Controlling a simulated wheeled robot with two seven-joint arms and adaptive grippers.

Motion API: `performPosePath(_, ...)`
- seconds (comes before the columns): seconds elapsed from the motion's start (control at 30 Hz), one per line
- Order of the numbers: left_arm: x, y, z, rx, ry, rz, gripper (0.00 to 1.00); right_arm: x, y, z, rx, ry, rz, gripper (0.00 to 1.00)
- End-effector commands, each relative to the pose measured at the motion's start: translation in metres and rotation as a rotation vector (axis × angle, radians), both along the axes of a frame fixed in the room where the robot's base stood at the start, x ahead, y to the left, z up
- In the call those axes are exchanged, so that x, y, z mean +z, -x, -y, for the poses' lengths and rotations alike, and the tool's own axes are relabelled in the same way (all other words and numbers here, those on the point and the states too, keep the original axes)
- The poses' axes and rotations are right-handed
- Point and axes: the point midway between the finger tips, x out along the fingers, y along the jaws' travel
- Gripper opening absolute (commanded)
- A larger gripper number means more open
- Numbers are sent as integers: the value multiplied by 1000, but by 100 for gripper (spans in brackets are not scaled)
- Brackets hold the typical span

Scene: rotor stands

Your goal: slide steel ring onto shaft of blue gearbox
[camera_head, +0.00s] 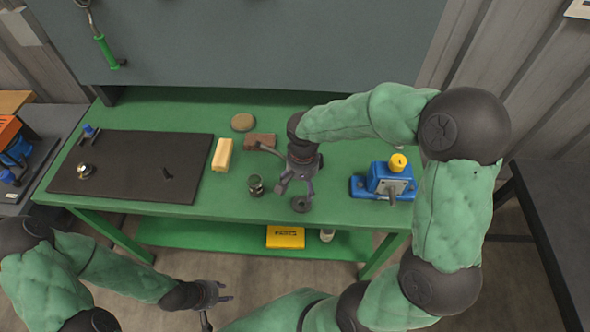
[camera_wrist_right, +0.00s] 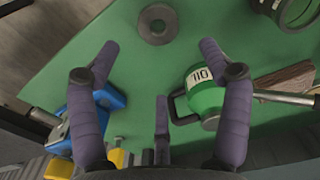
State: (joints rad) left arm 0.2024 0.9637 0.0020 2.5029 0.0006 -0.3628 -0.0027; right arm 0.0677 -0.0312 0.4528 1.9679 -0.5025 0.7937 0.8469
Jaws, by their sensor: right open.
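The steel ring (camera_head: 300,208) is a dark grey flat ring lying on the green bench near its front edge. It also shows at the top of the right wrist view (camera_wrist_right: 157,37). My right gripper (camera_head: 296,188) is open and empty above the bench, just behind the ring; its fingers in the wrist view (camera_wrist_right: 158,55) are spread and do not touch the ring. The blue gearbox (camera_head: 375,185) stands right of it, with a yellow cap on top and a shaft facing the front; it is partly hidden in the wrist view (camera_wrist_right: 112,98). My left gripper (camera_head: 215,296) is open and empty, off the bench.
A green object with a label (camera_wrist_right: 205,95) lies close to my right fingers. A jar (camera_head: 255,187), a cream block (camera_head: 222,155) and a brown block (camera_head: 260,141) stand left. A dark mat (camera_head: 125,165) holds small parts. Bench between ring and gearbox is clear.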

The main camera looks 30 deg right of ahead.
Motion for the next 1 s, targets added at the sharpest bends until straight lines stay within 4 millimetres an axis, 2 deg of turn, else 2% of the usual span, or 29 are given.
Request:
performPosePath(0.27,-15,1,0,-1,0,-2,40,-20,0,0,0,-1,-1,79)
performPosePath(0.8,-68,1,0,0,0,-1,40,-88,0,0,1,-1,0,79)
performPosePath(1.0,-78,1,0,0,0,-1,40,-100,0,0,1,-1,1,79)
